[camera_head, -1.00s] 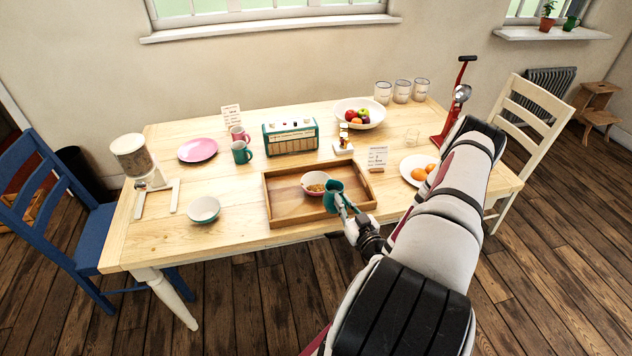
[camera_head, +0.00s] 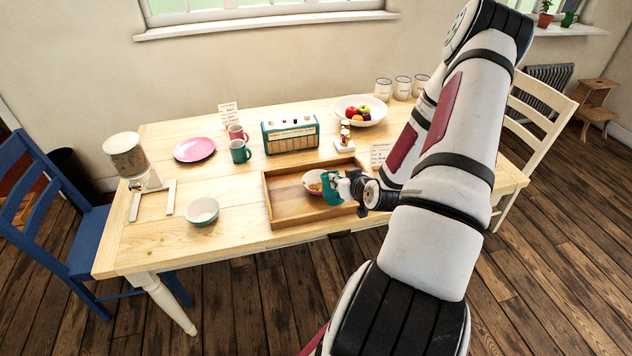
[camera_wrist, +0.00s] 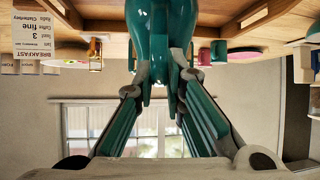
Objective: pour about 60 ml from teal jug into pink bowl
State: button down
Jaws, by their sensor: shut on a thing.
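The teal jug (camera_head: 328,190) is in my gripper (camera_head: 344,187), held above the right part of the wooden tray, close to the bowl. In the wrist view the jug (camera_wrist: 150,35) fills the top middle, with the fingers (camera_wrist: 162,85) shut on its handle. The pink bowl (camera_head: 310,183) stands in the tray, with brownish contents; the jug hides its right part. The jug looks tilted, but how far I cannot tell. No stream is visible, and the liquid inside the jug is hidden.
The tray (camera_head: 285,214) has free room at left. A pale bowl (camera_head: 202,211) stands left of it. Behind are a radio (camera_head: 290,134), a teal mug (camera_head: 240,151), a pink plate (camera_head: 195,149) and a fruit bowl (camera_head: 347,113). My arm hides the table's right side.

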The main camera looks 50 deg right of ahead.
aim_at(334, 172)
jog(key=shift+w+d+r+g+y+b, duration=0.15)
jog(key=shift+w+g+b, duration=0.1)
jog(key=shift+w, duration=0.2)
jog(key=shift+w+d+r+g+y+b, duration=0.15)
jog(key=shift+w+g, duration=0.1)
jog(key=shift+w, duration=0.2)
jog(key=shift+w+d+g+b, duration=0.15)
jog(key=shift+w+g+b, duration=0.25)
jog(key=shift+g, duration=0.4)
jog(key=shift+y, duration=0.3)
jog(key=shift+w+d+r+g+b, duration=0.1)
jog(key=shift+w+g+b, duration=0.2)
jog(key=shift+g, duration=0.1)
jog(key=shift+w+r+g, duration=0.15)
jog(key=shift+g, duration=0.15)
jog(key=shift+w+d+y+b, duration=0.1)
jog(key=shift+y+b, duration=0.2)
jog(key=shift+b, duration=0.15)
jog(key=shift+w+g+b, duration=0.1)
jog(key=shift+g+b, duration=0.2)
jog(key=shift+g, duration=0.1)
jog(key=shift+w+d+f+g+y+b, duration=0.25)
jog(key=shift+w+g+b, duration=0.2)
jog(key=shift+b, duration=0.5)
jog(key=shift+w+d+f+g+y+b, duration=0.15)
jog(key=shift+w+f+g+b, duration=0.15)
jog(key=shift+g+b, duration=0.45)
jog(key=shift+a, duration=0.1)
